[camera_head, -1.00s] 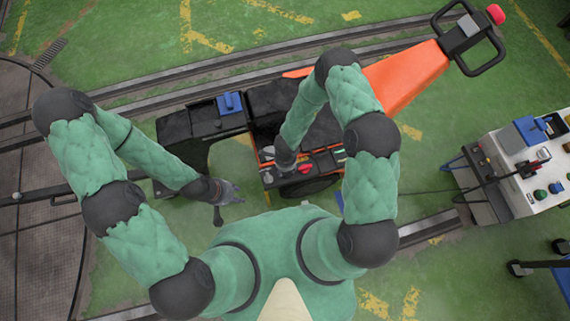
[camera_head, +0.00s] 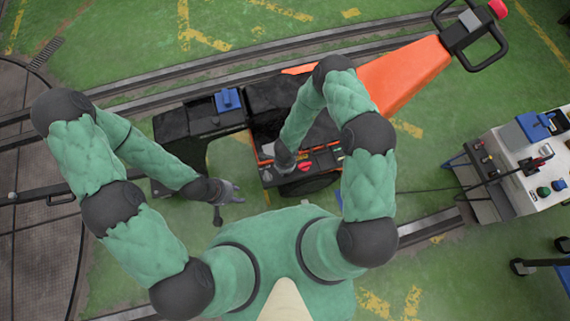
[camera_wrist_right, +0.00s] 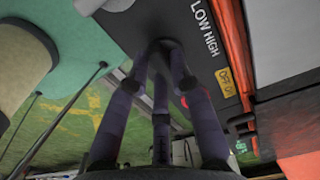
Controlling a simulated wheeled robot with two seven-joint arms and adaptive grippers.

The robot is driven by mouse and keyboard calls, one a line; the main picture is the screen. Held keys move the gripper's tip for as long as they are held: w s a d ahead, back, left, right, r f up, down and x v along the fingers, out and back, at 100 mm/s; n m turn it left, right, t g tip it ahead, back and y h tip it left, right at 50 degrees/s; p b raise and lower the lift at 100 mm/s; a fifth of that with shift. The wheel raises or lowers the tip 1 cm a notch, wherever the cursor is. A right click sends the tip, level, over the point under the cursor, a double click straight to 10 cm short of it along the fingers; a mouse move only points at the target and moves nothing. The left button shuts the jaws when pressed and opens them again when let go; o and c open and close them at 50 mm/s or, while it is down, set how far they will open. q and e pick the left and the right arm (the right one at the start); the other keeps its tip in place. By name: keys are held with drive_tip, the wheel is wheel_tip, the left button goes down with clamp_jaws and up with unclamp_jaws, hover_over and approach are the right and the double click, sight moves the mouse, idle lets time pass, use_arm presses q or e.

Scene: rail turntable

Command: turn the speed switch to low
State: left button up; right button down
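The control panel (camera_head: 322,164) of the orange and black machine lies in front of me, with a red switch (camera_head: 305,167) on it. My right gripper (camera_head: 284,160) reaches down onto the panel's left part. In the right wrist view its dark fingers (camera_wrist_right: 165,48) converge on the dark panel (camera_wrist_right: 205,60), beside the white LOW HIGH label (camera_wrist_right: 204,27). They look shut around the speed switch, which they hide; its setting cannot be read. A yellow ON/OFF label (camera_wrist_right: 226,82) is farther along. My left gripper (camera_head: 236,193) is empty, fingers apart, left of the machine.
The machine's orange arm (camera_head: 405,75) extends to the upper right, ending in a black handle (camera_head: 472,35). A white console (camera_head: 525,165) with knobs stands at the right. A blue block (camera_head: 228,100) sits on the machine's black left part. Rails cross the green floor.

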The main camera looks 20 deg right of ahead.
drive_tip(key=shift+n, duration=0.3)
drive_tip(key=n+p, duration=0.1)
drive_tip(key=n, duration=0.1)
drive_tip(key=shift+s+n+p, duration=0.1)
drive_tip(key=shift+n+p, duration=0.2)
drive_tip(key=n+p, duration=0.1)
drive_tip(key=n, duration=0.3)
drive_tip(key=shift+d, duration=0.15)
drive_tip(key=n, duration=0.5)
drive_tip(key=shift+d+n, duration=0.15)
drive_tip(key=shift+n, duration=0.25)
drive_tip(key=n, duration=0.4)
drive_tip(key=shift+n, duration=0.4)
drive_tip(key=c, duration=1.1)
unclamp_jaws()
